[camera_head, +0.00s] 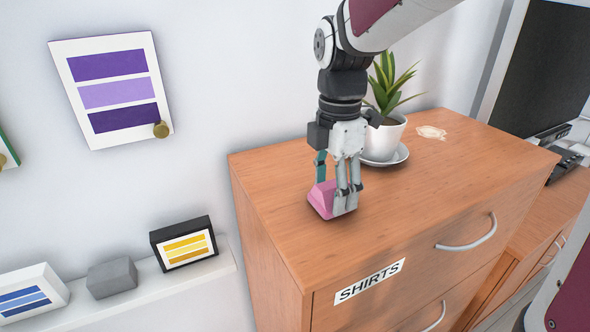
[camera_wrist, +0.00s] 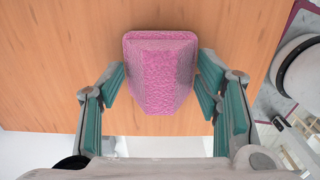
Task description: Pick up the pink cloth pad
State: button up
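The pink cloth pad (camera_head: 322,199) sits on top of the wooden dresser (camera_head: 262,187), near its left side. It is a blocky, tapered shape, and in the wrist view the pad (camera_wrist: 162,70) lies between my two teal-lined fingers. My gripper (camera_head: 336,195) points down at the pad in the head view, and its fingers partly hide it. In the wrist view my gripper (camera_wrist: 162,92) has its fingers apart, one on each side of the pad. Small gaps appear between the pads of the fingers and the pink sides, though contact near the tips is hard to judge.
A potted plant (camera_head: 387,138) on a white saucer (camera_head: 398,155) stands just behind my gripper. A pale patch (camera_head: 431,132) lies farther right on the dresser top. The front of the top is clear. A wall shelf (camera_head: 150,291) with small frames and a grey block is at lower left.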

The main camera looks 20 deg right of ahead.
dwell(0.3)
jog(key=shift+r, duration=0.45)
jog(key=r, duration=0.1)
jog(key=r+b, duration=0.1)
jog(key=shift+s+d+r, duration=0.35)
jog(key=s+d+r+b, duration=0.1)
jog(key=s+d, duration=0.9)
jog(key=s, duration=0.1)
jog(key=shift+s+r, duration=0.15)
jog(key=shift+r, duration=0.05)
jog(key=o, duration=0.4)
jog(key=shift+c, duration=0.2)
jog(key=c, duration=0.3)
jog(key=shift+c, duration=0.2)
